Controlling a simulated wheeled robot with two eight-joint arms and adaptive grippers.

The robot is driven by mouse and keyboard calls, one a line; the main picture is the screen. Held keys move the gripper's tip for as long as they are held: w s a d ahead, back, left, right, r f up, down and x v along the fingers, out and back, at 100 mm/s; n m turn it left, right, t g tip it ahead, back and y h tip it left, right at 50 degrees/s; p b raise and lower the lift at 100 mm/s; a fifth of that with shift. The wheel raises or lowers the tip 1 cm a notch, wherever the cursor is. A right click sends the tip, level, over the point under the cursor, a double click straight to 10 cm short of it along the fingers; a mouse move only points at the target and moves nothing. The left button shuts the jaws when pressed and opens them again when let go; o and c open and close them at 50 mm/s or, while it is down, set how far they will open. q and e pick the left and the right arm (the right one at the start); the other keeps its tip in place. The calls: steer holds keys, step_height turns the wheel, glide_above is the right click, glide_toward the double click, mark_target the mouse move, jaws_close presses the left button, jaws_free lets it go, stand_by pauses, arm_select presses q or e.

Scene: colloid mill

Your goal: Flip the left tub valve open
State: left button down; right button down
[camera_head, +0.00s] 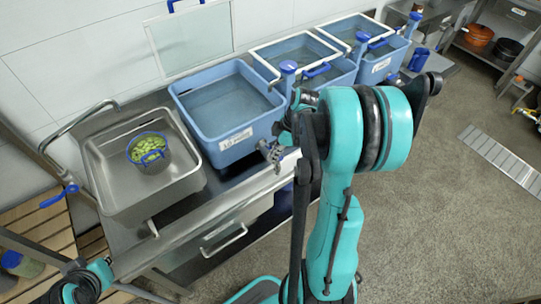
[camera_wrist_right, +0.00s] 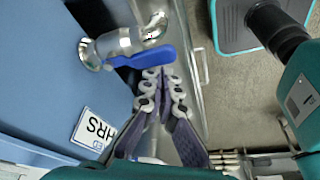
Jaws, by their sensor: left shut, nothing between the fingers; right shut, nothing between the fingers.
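The left tub (camera_head: 228,92) is a light blue basin with a white label on its front wall. Its metal valve (camera_head: 270,152) projects from that front wall, right of the label. In the right wrist view, the valve (camera_wrist_right: 120,45) shows with its blue lever handle (camera_wrist_right: 143,57) lying across the picture. My right gripper (camera_wrist_right: 163,76) is shut and empty, its fingertips close beside the blue lever. I cannot tell whether they touch. My left gripper (camera_head: 80,284) is at the bottom left of the head view, shut and away from the tub.
A steel sink (camera_head: 110,185) holds a pot (camera_head: 148,150) of green pieces left of the tub. More blue tubs with white frames (camera_head: 295,50) stand to the right. My right arm hides part of the counter front. Open floor (camera_head: 440,210) lies at the right.

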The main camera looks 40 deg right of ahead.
arm_select(q)
steer(key=shift+a+f, duration=0.1)
steer(key=shift+a, duration=0.05)
arm_select(e)
steer(key=shift+d, duration=0.35)
steer(key=shift+s, duration=0.1)
